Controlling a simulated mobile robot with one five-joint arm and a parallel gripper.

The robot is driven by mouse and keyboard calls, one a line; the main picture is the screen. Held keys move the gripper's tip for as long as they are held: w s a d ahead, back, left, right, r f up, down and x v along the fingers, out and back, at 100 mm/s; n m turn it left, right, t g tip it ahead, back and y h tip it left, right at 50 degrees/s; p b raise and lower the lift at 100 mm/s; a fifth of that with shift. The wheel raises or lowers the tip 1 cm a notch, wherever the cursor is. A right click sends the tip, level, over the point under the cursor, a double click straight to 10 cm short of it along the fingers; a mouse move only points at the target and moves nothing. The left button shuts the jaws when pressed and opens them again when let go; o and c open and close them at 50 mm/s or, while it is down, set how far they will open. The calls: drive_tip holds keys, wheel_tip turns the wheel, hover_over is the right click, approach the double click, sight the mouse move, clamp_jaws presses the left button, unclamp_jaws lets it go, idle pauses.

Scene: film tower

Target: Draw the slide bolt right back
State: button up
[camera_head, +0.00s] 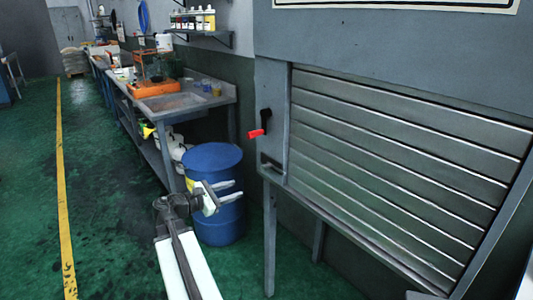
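A small black fitting with a red handle (257,133) sits on the left frame post of the grey shuttered cabinet (400,165); it looks like the slide bolt. How far it is drawn cannot be told at this size. My gripper (236,190) is in the lower middle of the view, left of and below the red handle and clear of it. Its two pale fingers point right and stand apart with nothing between them. It shows in front of the blue drum.
A blue drum (212,163) stands between the workbench (176,106) and the cabinet. The bench holds an orange tray (152,91) and a sink. A bottle shelf (200,35) hangs above. Green floor (110,200) with a yellow line (64,190) is open at the left.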

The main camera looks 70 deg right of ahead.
drive_tip(key=n+g, duration=0.2)
approach(265, 168)
drive_tip(key=shift+s+d+f+h, duration=0.2)
drive_tip(key=shift+s+d+f, duration=0.1)
drive_tip(key=shift+d, duration=0.3)
drive_tip(key=shift+s+d+f+h, duration=0.2)
drive_tip(key=shift+s+d, duration=0.15)
drive_tip(key=shift+d, duration=0.25)
drive_tip(key=shift+m, duration=0.3)
drive_tip(key=x, duration=0.7)
drive_tip(key=shift+s+d, duration=0.1)
drive_tip(key=shift+d, duration=0.3)
clamp_jaws()
drive_tip(key=shift+a+f, duration=0.1)
drive_tip(key=shift+f, duration=0.05)
